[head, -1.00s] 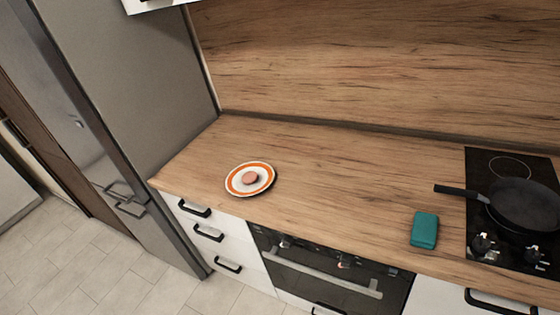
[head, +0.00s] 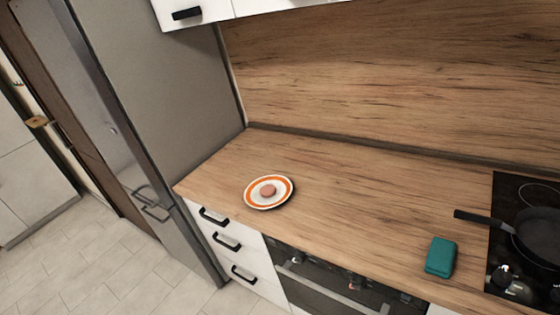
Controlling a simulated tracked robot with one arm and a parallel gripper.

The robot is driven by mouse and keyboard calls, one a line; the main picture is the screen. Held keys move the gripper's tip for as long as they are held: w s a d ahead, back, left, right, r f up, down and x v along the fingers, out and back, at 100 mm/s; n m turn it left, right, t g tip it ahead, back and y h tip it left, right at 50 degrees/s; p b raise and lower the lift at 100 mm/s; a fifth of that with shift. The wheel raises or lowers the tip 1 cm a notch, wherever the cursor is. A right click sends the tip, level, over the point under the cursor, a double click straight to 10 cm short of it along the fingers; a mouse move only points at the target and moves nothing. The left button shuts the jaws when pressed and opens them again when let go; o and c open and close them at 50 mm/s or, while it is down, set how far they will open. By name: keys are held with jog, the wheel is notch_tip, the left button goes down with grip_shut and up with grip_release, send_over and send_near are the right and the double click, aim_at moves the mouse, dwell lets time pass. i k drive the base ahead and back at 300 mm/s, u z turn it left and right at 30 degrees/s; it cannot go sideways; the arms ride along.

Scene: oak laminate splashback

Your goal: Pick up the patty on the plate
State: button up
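The patty (head: 268,190) is a small round pinkish-brown disc. It lies on the middle of the plate (head: 284,200), which is white with an orange band. The plate sits on the wooden counter, left of the picture's middle and near the counter's front edge above the drawers. Nothing covers the patty. My gripper does not show in this view.
A teal block (head: 440,257) lies on the wooden counter (head: 350,210) to the right. A black pan (head: 540,232) stands on the hob (head: 508,252), its handle pointing left. A tall grey fridge (head: 165,80) borders the counter's left end. White upper cabinets (head: 205,10) hang above.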

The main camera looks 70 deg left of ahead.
aim_at(268, 191)
jog(key=i, duration=1.35)
jog(key=u, duration=2.55)
jog(key=i, duration=0.5)
jog(key=z, duration=0.1)
jog(key=k, duration=0.45)
jog(key=z, duration=1.25)
